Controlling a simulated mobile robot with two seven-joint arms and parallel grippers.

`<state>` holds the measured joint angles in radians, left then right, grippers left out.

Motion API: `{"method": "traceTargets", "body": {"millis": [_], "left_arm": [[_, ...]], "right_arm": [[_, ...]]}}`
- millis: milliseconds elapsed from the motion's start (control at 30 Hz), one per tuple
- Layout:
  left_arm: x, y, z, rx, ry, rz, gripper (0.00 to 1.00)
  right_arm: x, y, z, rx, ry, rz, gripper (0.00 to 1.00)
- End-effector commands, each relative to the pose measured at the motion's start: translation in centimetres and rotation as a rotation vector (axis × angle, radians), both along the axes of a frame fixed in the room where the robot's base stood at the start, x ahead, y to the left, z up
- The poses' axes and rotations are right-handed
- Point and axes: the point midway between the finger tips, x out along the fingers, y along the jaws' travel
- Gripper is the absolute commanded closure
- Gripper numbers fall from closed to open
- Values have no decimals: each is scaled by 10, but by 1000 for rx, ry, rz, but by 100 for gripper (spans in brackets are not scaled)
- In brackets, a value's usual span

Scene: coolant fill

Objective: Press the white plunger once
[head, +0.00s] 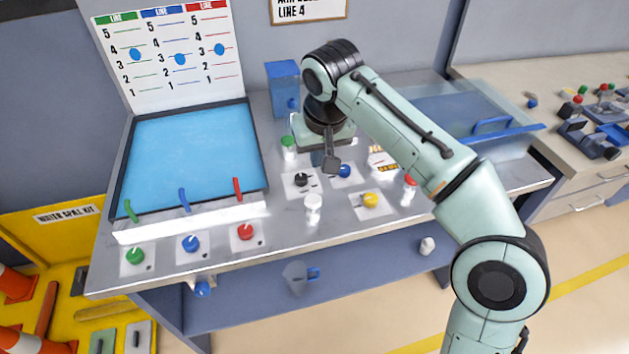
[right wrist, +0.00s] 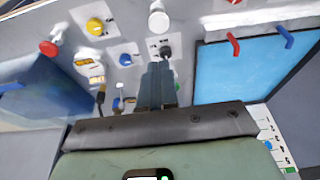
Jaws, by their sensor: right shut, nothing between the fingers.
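The white plunger (head: 313,208) is an upright white cylinder near the front edge of the grey bench. It also shows at the top of the right wrist view (right wrist: 157,18), clear of the fingers. My right gripper (head: 331,163) is shut and empty, pointing down over the panel behind the plunger. In the right wrist view its closed fingers (right wrist: 158,75) appear close to the black knob (right wrist: 166,51); I cannot tell whether they touch it. My left gripper is not in view.
Around the gripper are a blue knob (head: 344,171), a yellow knob (head: 370,200), a red-topped plunger (head: 409,184) and a green-topped plunger (head: 288,144). A blue tank (head: 195,155) with coloured levers stands left. A clear blue-edged box (head: 455,105) stands right.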

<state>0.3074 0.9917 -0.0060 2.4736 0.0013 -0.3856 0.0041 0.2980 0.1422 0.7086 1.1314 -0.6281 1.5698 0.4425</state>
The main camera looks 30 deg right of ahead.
Motion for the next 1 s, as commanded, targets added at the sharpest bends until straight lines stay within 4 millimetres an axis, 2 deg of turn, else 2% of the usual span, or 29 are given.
{"method": "traceTargets", "body": {"millis": [167,600,800,1000], "left_arm": [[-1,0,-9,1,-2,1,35],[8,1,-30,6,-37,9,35],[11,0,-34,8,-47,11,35],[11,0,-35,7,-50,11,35]], "right_arm": [[6,-2,-25,0,6,-1,100],[27,-7,-111,-1,4,-1,100],[27,-7,-131,0,3,-1,100],[27,-7,-135,1,1,-1,100]]}}
